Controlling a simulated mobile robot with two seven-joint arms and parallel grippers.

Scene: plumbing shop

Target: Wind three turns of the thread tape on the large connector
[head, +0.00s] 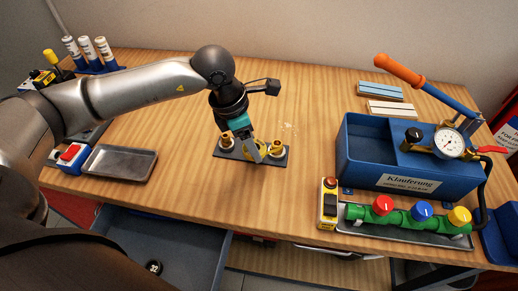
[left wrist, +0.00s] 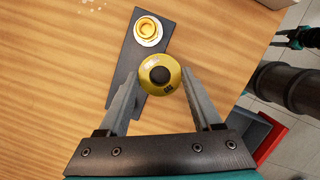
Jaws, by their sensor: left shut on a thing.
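My left gripper (left wrist: 160,88) is shut on the thread tape (left wrist: 160,74), a yellow roll with a dark centre. In the head view the roll (head: 261,150) is low over the dark plate (head: 236,154), between two brass connectors. One connector (head: 226,142) stands upright at the plate's left end, the other (head: 277,150) at its right end. The left wrist view shows one connector (left wrist: 148,30) with a pale ring, apart from the roll. I cannot tell which is larger or whether any tape is wound. My right gripper (left wrist: 290,38) seems to show at the left wrist view's right edge, its jaws unclear.
A grey tray (head: 120,163) lies at the left. A blue box (head: 370,170) with a gauge (head: 448,144) and pump handle stands at the right, behind a green valve manifold (head: 400,215) and a yellow switch box (head: 328,205).

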